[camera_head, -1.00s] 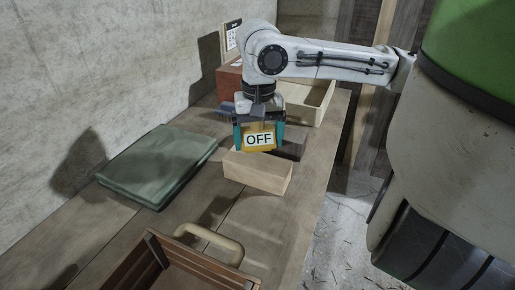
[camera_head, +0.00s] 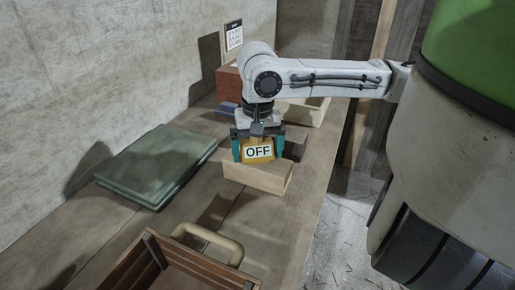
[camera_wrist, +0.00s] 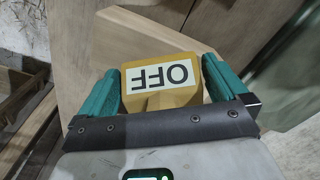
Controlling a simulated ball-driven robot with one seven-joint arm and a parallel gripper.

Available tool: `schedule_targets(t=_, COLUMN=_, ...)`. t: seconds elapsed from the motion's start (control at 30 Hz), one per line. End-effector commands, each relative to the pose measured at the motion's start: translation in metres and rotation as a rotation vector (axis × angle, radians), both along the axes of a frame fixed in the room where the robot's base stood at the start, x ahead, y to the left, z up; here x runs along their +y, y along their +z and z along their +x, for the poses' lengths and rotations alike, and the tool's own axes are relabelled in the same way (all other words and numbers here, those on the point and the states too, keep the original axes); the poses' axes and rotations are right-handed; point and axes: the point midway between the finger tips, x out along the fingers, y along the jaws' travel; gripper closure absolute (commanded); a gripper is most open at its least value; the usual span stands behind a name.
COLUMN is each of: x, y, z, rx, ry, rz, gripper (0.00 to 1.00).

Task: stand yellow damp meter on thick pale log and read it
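The yellow damp meter (camera_head: 258,153) shows a white label reading OFF; in the wrist view the label (camera_wrist: 160,76) appears upside down. The thick pale log (camera_head: 258,179) is a squared block lying on the bench. The meter is at the log's upper face in the head view; I cannot tell whether they touch. My gripper hides part of the log's far side.
A dark block (camera_head: 296,146) lies just behind the log. A folded green cloth (camera_head: 158,166) is to the left. A slatted wooden crate with a handle (camera_head: 208,240) stands in front. A reddish box (camera_head: 230,83) and a pale tray (camera_head: 305,112) are at the back.

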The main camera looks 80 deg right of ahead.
Motion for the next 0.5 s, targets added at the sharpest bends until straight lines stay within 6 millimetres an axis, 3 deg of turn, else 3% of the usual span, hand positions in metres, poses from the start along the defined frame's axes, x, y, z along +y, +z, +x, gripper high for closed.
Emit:
schedule_targets(t=0.3, x=0.0, y=0.008, z=0.0, rx=-0.001, ry=0.0, rz=0.0, gripper=0.0)
schedule_targets(t=0.5, x=0.0, y=0.042, z=0.001, rx=-0.003, ry=0.0, rz=-0.002, gripper=0.0)
